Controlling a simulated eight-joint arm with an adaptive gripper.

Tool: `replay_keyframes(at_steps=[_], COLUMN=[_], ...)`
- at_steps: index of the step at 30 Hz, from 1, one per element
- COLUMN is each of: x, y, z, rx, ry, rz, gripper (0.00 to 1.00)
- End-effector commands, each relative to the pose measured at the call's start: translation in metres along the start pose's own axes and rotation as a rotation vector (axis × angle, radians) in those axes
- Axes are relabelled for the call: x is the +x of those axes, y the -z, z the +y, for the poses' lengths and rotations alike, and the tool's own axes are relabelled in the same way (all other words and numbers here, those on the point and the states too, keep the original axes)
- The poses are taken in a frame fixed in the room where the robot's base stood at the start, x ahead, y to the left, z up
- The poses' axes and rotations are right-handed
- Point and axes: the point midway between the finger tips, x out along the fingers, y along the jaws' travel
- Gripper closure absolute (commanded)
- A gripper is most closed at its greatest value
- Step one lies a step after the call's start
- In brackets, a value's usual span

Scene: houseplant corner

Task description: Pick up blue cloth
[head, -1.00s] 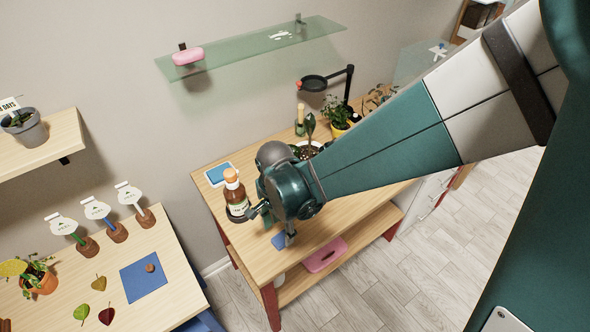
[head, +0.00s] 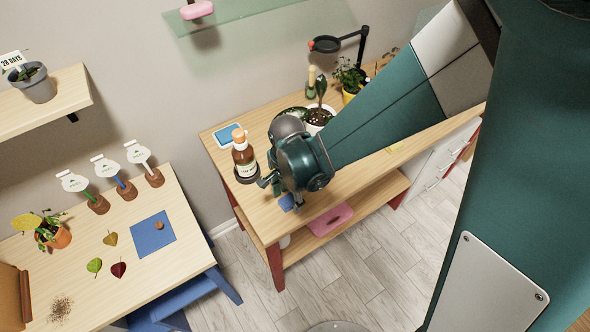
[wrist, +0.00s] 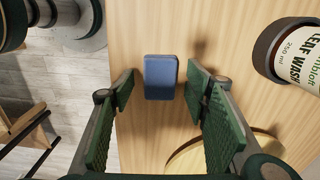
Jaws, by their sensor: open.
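The blue cloth (wrist: 160,77) looks like a small folded block with rounded corners, lying on the wooden workbench (wrist: 140,135) in the wrist view. In the head view, only part of the cloth (head: 287,203) shows below my gripper, near the bench's front edge. My gripper (wrist: 159,88) is open in the wrist view, with one green-padded finger to each side of the cloth and visible gaps to it. In the head view, the gripper's fingers are mostly hidden by my wrist.
A brown leaf-wash bottle (head: 244,157) stands close to my gripper; its label also shows in the wrist view (wrist: 305,60). Potted plants (head: 317,117) stand behind my wrist. A pink tray (head: 331,219) lies on the lower shelf. A blue mat (head: 152,234) lies on the left table.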

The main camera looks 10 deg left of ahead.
Motion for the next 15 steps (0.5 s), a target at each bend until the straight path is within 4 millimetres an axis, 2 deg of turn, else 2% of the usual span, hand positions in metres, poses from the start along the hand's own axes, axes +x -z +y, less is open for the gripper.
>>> replay_keyframes(at_steps=[5,15], x=[0.0071,0.0072], y=[-0.0002,-0.0002], z=[0.0005,0.0004], rx=[0.0,0.0], ry=[0.0,0.0], rz=[0.0,0.0], gripper=[0.54,0.54])
